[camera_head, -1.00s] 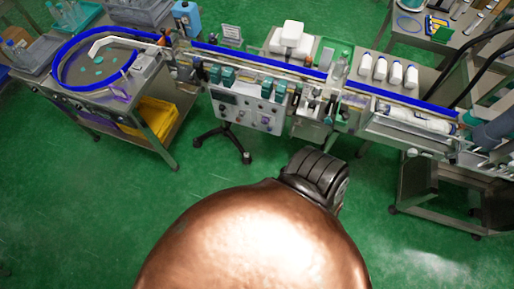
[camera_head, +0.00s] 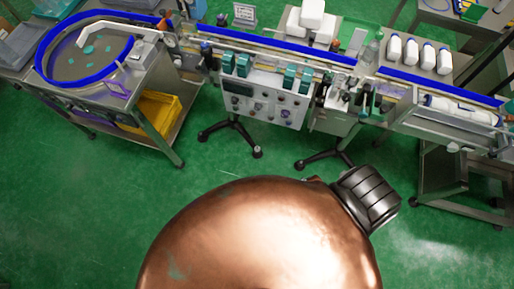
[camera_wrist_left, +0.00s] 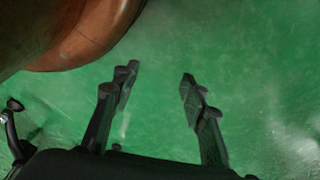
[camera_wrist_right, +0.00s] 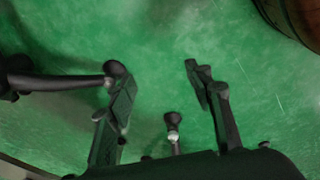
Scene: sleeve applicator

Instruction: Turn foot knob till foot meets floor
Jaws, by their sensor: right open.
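The machine's stand has black legs with feet; one foot (camera_head: 257,152) shows below the control panel in the head view. In the right wrist view a black leg (camera_wrist_right: 65,83) comes in from the left, its rounded end close to the left finger; contact cannot be told. Another foot (camera_wrist_right: 173,130), with a pale ring, shows between the fingers, lower down. Which one carries the knob, and any gap to the floor, cannot be told. My right gripper (camera_wrist_right: 158,72) is open and empty. My left gripper (camera_wrist_left: 157,78) is open and empty over bare floor.
The conveyor with its control panel (camera_head: 265,100) spans the top of the head view. A round feeder table (camera_head: 85,55) with a yellow bin (camera_head: 150,115) stands left, and a steel cart (camera_head: 465,185) right. Green floor (camera_head: 100,220) is clear in front.

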